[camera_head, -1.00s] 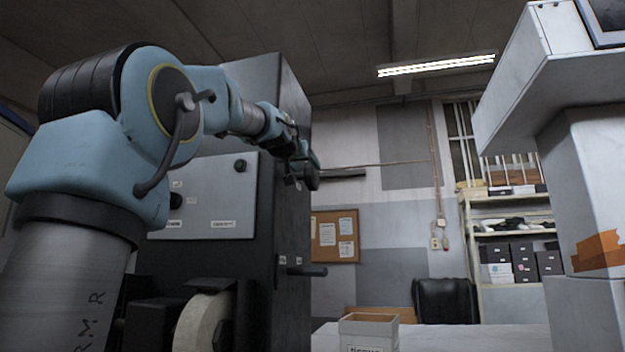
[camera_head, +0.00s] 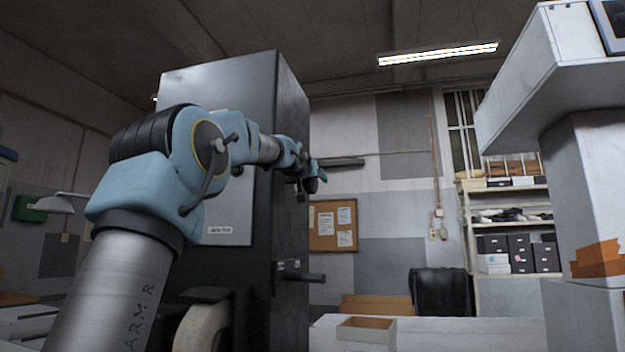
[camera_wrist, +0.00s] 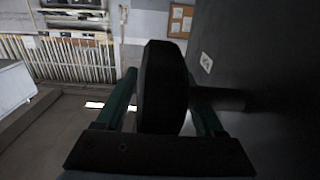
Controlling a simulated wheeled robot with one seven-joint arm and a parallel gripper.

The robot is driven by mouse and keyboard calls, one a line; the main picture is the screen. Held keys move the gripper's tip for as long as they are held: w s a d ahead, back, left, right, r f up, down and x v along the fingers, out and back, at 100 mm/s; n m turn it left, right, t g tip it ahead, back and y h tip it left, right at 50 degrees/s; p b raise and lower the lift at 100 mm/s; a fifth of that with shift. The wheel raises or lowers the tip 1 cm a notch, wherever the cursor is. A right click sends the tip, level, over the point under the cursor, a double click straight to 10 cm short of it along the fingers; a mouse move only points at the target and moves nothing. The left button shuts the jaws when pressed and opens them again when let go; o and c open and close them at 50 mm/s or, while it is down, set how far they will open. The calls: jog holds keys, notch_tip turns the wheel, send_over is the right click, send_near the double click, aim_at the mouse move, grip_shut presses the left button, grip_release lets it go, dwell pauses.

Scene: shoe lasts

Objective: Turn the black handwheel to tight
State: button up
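The black handwheel (camera_wrist: 162,85) is seen nearly edge-on in the wrist view. Its rim lies between the two green fingers of my gripper (camera_wrist: 160,76). A dark shaft (camera_wrist: 222,98) runs from the wheel toward the dark cabinet side at the right. My gripper is open and straddles the wheel. A gap shows between the left finger and the wheel; contact on the right side cannot be told. In the head view my gripper (camera_head: 307,180) is small and dark beside the right face of the cabinet (camera_head: 292,120). The wheel's marking is not visible.
A black lever (camera_head: 303,277) sticks out from the cabinet's side below my gripper. A white table with an open box (camera_head: 366,332) stands low in front. A grey machine (camera_head: 590,170) stands at the right. A shelf (camera_head: 510,230) and a corkboard (camera_head: 333,226) are behind.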

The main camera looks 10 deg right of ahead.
grip_shut()
dwell(0.3)
jog(key=shift+r+g+p, duration=0.15)
jog(key=shift+g+p, duration=0.15)
jog(key=shift+p, duration=0.55)
jog(key=g+y+p, duration=0.1)
jog(key=p, duration=0.3)
jog(key=g+p, duration=0.1)
jog(key=p, duration=0.2)
jog(key=g+y+p, duration=0.1)
jog(key=p, duration=0.2)
jog(key=shift+f, duration=0.25)
jog(key=shift+f+g+y+p, duration=0.7)
jog(key=shift+g+p, duration=0.45)
jog(key=shift+g, duration=0.05)
jog(key=shift+s+f+g+y, duration=0.1)
jog(key=shift+f+g+y, duration=0.35)
jog(key=shift+g, duration=0.55)
jog(key=shift+s+a+f+y, duration=0.1)
jog(key=shift+y, duration=0.15)
